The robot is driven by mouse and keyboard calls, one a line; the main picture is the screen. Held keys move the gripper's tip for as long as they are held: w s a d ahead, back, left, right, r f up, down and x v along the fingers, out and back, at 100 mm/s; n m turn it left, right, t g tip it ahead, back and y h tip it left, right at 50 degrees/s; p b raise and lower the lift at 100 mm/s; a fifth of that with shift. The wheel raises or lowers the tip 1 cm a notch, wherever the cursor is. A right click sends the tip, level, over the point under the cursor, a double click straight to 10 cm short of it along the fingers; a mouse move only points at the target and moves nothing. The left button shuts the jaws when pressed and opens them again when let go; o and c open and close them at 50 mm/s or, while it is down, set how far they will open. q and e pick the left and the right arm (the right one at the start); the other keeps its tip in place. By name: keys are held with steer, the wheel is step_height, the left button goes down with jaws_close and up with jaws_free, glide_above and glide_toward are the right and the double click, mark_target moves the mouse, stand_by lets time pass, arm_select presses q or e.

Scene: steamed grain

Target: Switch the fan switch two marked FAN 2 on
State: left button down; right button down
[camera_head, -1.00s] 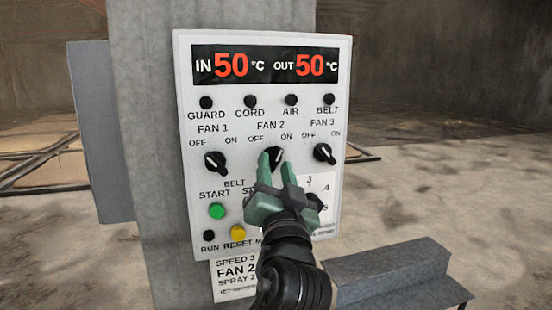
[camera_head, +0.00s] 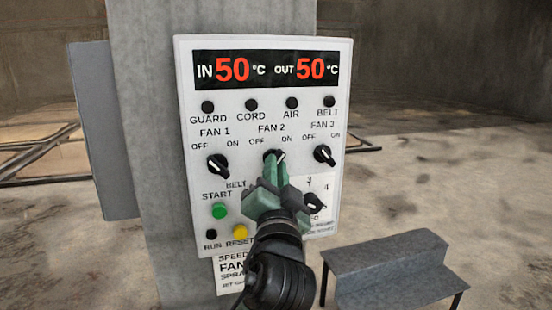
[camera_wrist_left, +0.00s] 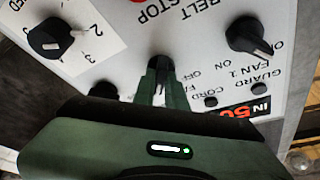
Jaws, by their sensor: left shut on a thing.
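The FAN 2 switch (camera_head: 272,155) is a round black knob with a white mark, in the middle of the white panel. OFF is printed at its upper left and ON at its upper right. My left gripper (camera_head: 275,168), with green fingers, is shut on this knob from below. The white mark shows at the knob's right side, leaning towards ON; its exact angle is partly hidden by the fingers. In the left wrist view, upside down, the FAN 2 knob (camera_wrist_left: 159,63) sits between the fingers. My right gripper is not in view.
The FAN 1 knob (camera_head: 218,165) and FAN 3 knob (camera_head: 324,155) flank it, both pointing to OFF. A green START button (camera_head: 219,210), a yellow RESET button (camera_head: 240,231) and a numbered dial (camera_head: 314,203) lie below. A grey step (camera_head: 395,270) stands at lower right.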

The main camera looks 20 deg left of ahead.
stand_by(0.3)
arm_select(q)
steer(key=c, duration=1.4)
jaws_free()
steer(key=shift+c, duration=0.2)
steer(key=b+v, duration=0.3)
steer(key=v, duration=0.4)
steer(key=shift+s+b, duration=0.35)
steer(key=shift+s, duration=0.05)
steer(key=shift+d+f, duration=0.1)
steer(key=shift+f, duration=0.05)
